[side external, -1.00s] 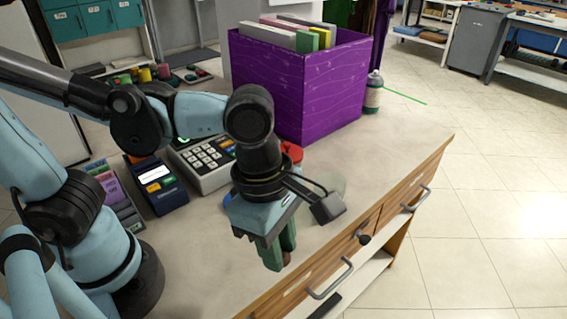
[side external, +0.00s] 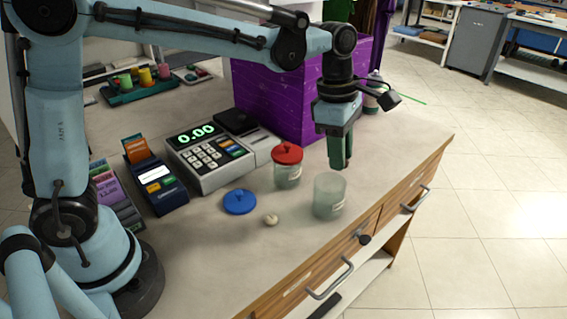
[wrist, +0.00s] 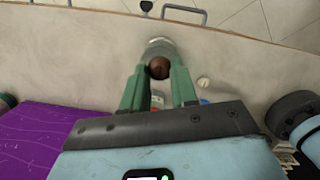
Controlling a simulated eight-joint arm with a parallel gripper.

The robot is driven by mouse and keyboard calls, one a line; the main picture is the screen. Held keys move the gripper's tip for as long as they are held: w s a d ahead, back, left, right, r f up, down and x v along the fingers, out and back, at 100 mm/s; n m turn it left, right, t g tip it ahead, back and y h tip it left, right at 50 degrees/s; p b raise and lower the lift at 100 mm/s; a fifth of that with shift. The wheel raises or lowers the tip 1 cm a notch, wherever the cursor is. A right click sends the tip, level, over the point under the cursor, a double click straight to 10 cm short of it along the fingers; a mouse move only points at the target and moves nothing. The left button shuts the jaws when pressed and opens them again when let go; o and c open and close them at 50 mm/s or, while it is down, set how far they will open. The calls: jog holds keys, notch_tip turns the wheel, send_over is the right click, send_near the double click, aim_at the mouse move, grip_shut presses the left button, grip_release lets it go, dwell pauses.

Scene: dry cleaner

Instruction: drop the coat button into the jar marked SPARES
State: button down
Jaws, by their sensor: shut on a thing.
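My gripper (side external: 340,166) points down just above and slightly behind the open glass jar (side external: 330,196) in the side view. In the wrist view my gripper (wrist: 159,72) is shut on a round brown coat button (wrist: 159,68), held between the fingertips. The open jar also shows in the wrist view (wrist: 160,46), beyond the button and partly hidden by it. A second jar (side external: 288,172) with a red lid stands behind and to the left. Both jars carry pale labels; the writing is too small to read.
A blue lid (side external: 239,202) and a small cream round object (side external: 271,220) lie on the counter (side external: 225,265). A till (side external: 210,155) and card reader (side external: 160,184) stand left. A purple box (side external: 275,100) stands close behind. The counter's front edge is near the open jar.

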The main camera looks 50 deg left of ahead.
jog(key=shift+f, duration=2.55)
jog(key=c, duration=0.8)
grip_release()
jog(key=shift+r, duration=0.1)
jog(key=r, duration=0.4)
jog(key=a+r, duration=0.1)
jog(key=r, duration=0.7)
jog(key=shift+s+a, duration=0.35)
jog(key=s+a+f+m+t, duration=0.2)
jog(key=s+a+m, duration=0.1)
jog(key=m, duration=0.4)
jog(key=s+a+f+m+t+y, duration=0.1)
jog(key=s+a+f+m+t, duration=0.1)
jog(key=m, duration=0.5)
jog(key=s+a+f+m+t, duration=0.2)
jog(key=s+a+f+m, duration=0.1)
jog(key=s+a+m, duration=0.2)
jog(key=shift+s+a+f+m+t+y, duration=0.1)
jog(key=shift+s+a+m+t+y, duration=0.1)
jog(key=shift+s+m, duration=0.4)
jog(key=shift+s+a+f+m+t+y, duration=0.1)
jog(key=shift+s+m+y, duration=0.2)
jog(key=shift+m, duration=0.5)
